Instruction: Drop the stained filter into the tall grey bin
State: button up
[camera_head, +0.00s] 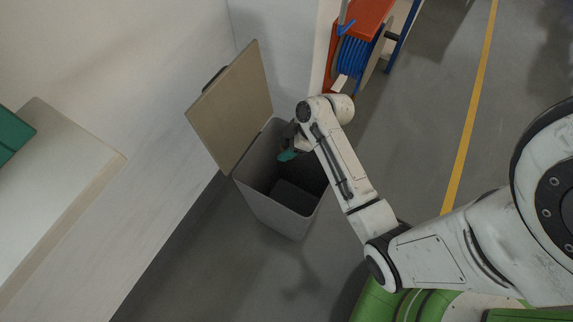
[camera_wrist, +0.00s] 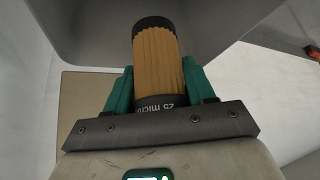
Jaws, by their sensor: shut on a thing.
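The tall grey bin (camera_head: 272,208) stands on the floor against the wall, its beige lid (camera_head: 232,105) swung up and open. My gripper (camera_head: 288,155) reaches over the bin's opening from the right; its green fingertips show at the mouth, near the far side. In the wrist view, my gripper (camera_wrist: 158,68) is shut on the filter (camera_wrist: 158,60), a brownish-orange pleated cylinder with black end caps and "25 micro" lettering. The filter lies between both green fingers. In the head view the filter is hidden or too small to make out.
A blue hose reel in an orange frame (camera_head: 372,15) stands behind the bin. A pale ledge (camera_head: 60,180) with a green item (camera_head: 12,132) is at the left. A yellow line (camera_head: 468,125) crosses open grey floor at the right.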

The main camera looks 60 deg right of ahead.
jog(key=shift+s+d+f, duration=0.1)
jog(key=shift+d+f, duration=0.05)
jog(key=shift+d, duration=0.05)
notch_tip(320, 180, down, 6)
jog(key=b, duration=0.6)
jog(key=o, duration=1.1)
jog(key=shift+o, duration=0.2)
jog(key=p+v, duration=0.2)
jog(key=v, duration=0.9)
jog(key=shift+p, duration=0.35)
jog(key=shift+d, duration=0.15)
